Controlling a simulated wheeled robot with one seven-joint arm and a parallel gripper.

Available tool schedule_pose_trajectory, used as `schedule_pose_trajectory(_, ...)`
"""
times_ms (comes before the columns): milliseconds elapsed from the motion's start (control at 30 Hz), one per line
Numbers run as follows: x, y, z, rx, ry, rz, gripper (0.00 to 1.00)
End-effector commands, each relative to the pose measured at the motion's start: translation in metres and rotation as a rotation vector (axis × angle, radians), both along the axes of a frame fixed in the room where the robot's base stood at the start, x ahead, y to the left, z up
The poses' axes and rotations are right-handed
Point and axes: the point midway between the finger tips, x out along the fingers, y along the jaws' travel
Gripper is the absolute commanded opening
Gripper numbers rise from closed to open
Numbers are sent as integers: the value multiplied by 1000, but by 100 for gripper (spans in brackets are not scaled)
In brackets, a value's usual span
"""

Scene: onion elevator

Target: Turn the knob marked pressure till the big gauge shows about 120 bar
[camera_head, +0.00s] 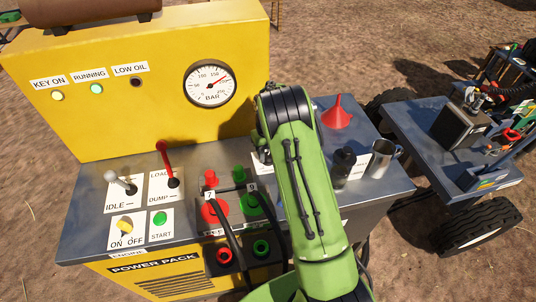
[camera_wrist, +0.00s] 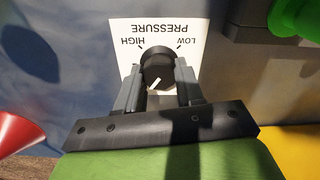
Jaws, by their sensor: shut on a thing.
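The black pressure knob (camera_wrist: 157,66) sits on a white label (camera_wrist: 185,30), which reads upside down in the wrist view: PRESSURE, with HIGH at left and LOW at right. My gripper (camera_wrist: 158,82) is shut on the knob, one finger on each side. The knob's white mark points down and slightly left in that view. In the head view the knob and fingers are hidden behind my green arm. The big round BAR gauge (camera_head: 210,83) is on the yellow panel. Its red needle points to the upper right, seemingly past the 150 figure; the small figures are hard to read.
Idle and load/dump levers (camera_head: 163,160) stand on the grey bench left of my arm. Hoses and red and green couplings (camera_head: 215,210) are close beside it. A red funnel (camera_head: 337,113), dark bottle (camera_head: 343,165) and metal mug (camera_head: 381,160) stand to its right.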

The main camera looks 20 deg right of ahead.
Motion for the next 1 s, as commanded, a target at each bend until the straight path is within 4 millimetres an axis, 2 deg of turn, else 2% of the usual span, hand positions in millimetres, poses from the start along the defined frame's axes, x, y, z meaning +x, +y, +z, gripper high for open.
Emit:
schedule_pose_trajectory(700,1,2,0,-2,-4,677,6)
schedule_pose_trajectory(1000,0,2,1,-2,-5,914,6)
